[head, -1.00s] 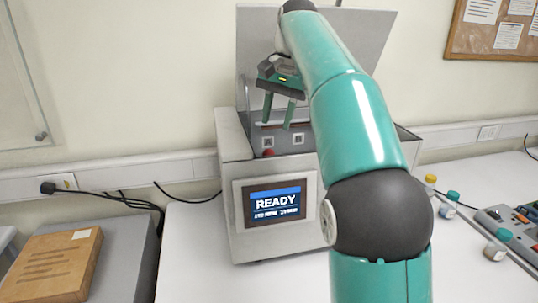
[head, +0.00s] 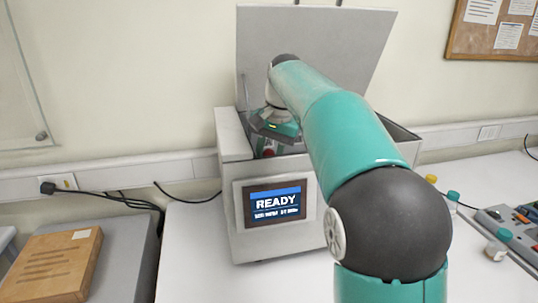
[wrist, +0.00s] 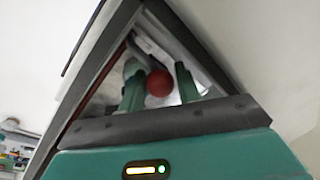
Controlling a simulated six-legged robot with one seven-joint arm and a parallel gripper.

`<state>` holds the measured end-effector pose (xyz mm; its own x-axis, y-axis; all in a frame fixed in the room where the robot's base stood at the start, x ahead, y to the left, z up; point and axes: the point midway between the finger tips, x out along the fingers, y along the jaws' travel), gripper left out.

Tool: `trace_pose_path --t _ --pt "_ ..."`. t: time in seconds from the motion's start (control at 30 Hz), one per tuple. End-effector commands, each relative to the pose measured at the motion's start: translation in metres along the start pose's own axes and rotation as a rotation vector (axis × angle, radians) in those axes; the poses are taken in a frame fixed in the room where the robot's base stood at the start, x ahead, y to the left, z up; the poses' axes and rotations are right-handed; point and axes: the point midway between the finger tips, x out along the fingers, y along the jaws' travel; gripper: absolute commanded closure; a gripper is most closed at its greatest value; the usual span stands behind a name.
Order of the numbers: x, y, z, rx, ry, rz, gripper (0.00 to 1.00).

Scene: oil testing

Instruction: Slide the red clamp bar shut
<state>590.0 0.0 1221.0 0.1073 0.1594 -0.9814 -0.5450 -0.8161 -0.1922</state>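The red ball knob (wrist: 159,83), which looks like the end of the red clamp bar, shows between my two fingers in the wrist view. Most of the bar is hidden.
The machine's lid (head: 315,45) stands raised behind my arm. Its front screen (head: 275,203) reads READY. Small bottles (head: 496,245) and a tool tray (head: 505,222) are on the bench at right. A brown package (head: 50,265) lies at left.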

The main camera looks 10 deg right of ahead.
Motion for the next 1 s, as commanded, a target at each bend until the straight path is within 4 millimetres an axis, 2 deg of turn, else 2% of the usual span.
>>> trace_pose_path --t 0.03,0.13,0.17,0.33,0.6,0.87,0.9,0.93,1.0 --pt "0.0 0.0 0.0 0.0 0.0 0.0 0.78" --pt "0.0 0.0 0.0 0.0 0.0 0.0 0.98" --pt "0.0 0.0 0.0 0.0 0.0 0.0 1.0" --pt "0.001 -0.002 -0.003 0.0 -0.001 0.001 1.0" --pt "0.003 -0.014 -0.021 0.0 0.0 0.0 1.0" --pt "0.002 -0.015 -0.023 0.0 0.005 -0.004 1.0" --pt "0.002 -0.015 -0.023 0.0 0.006 -0.004 0.7" --pt "0.002 -0.015 -0.023 -0.001 0.006 -0.005 0.64" --pt "0.002 -0.015 -0.023 -0.001 0.005 -0.004 0.64"
